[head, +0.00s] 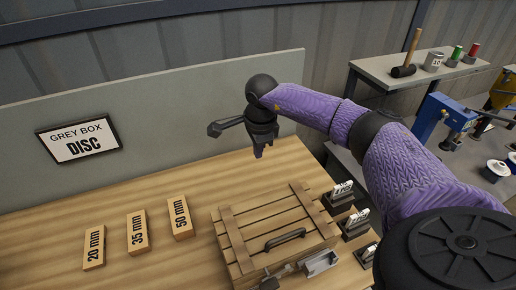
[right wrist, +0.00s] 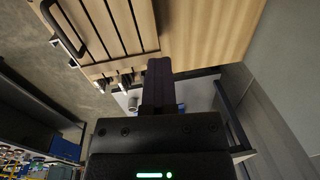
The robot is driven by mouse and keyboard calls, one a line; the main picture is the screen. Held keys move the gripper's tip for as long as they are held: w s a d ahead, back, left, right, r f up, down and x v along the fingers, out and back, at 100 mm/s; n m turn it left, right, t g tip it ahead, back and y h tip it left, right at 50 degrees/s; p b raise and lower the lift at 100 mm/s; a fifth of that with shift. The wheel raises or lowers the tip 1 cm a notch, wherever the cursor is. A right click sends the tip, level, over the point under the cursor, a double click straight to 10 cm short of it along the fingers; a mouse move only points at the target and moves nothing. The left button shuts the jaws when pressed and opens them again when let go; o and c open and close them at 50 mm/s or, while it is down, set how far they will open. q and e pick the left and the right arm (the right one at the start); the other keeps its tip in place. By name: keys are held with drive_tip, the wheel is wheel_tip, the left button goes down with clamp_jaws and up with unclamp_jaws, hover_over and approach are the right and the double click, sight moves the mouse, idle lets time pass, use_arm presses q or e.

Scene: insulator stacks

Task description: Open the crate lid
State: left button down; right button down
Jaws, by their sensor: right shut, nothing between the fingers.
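The wooden crate (head: 240,270) stands on the bench, and its slatted lid (head: 262,222) lies flat on top. A dark bar handle (head: 285,240) is fixed on the lid near its front edge. My right gripper (head: 259,153) hangs above the bench behind the crate, fingers pointing down, clear of the lid and handle. It is shut and empty. In the right wrist view the shut fingers (right wrist: 160,66) show beside the lid (right wrist: 115,25), with the handle (right wrist: 63,30) at upper left. A metal latch part (head: 270,282) shows at the crate's front. My left gripper is out of view.
Wooden blocks marked 20 mm (head: 94,248), 35 mm (head: 138,231) and 50 mm (head: 180,218) lie left of the crate. A metal bracket (head: 320,263) sits at its front right. Small labelled stands (head: 339,197) line its right side. A sign (head: 79,139) hangs on the back panel.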

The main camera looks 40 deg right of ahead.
idle(0.6)
drive_tip(key=c, duration=0.6)
unclamp_jaws()
drive_tip(key=shift+c, duration=0.2)
wheel_tip(320, 180, up, 10)
drive_tip(key=s, duration=0.1)
drive_tip(key=shift+a+b, duration=0.15)
drive_tip(key=shift+b, duration=0.2)
drive_tip(key=shift+f, duration=0.1)
drive_tip(key=shift+c, duration=0.2)
